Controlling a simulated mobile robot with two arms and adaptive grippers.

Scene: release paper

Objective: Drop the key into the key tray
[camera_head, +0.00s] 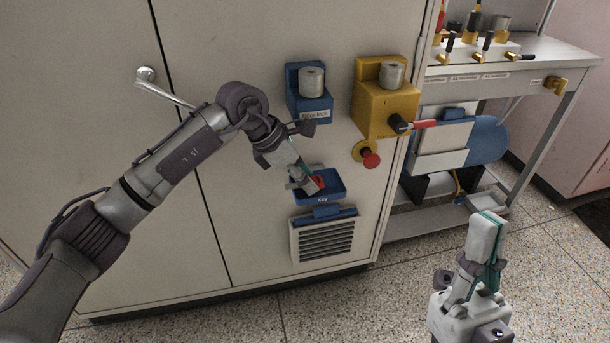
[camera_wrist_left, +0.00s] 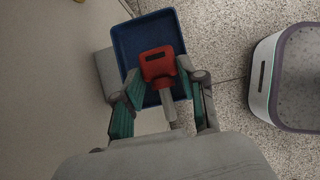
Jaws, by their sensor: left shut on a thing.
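The red-headed key (camera_wrist_left: 158,64) with a grey shaft is between the fingers of my left gripper (camera_wrist_left: 162,95). In the head view my left gripper (camera_head: 306,180) is at the blue key tray (camera_head: 331,195) on the cabinet front, and the red key head (camera_head: 318,182) shows over the tray. In the left wrist view the blue tray (camera_wrist_left: 125,42) lies behind the key. I cannot tell whether the key touches the tray. My right gripper (camera_head: 488,228) is at the lower right, its fingers together and empty, away from the tray.
Above the tray are a blue door lock (camera_head: 308,103) and a yellow box (camera_head: 385,105) with a red-handled switch. A red emergency button (camera_head: 370,159) sits below the box. A vent grille (camera_head: 324,240) is under the tray. A workbench (camera_head: 520,62) stands at the right.

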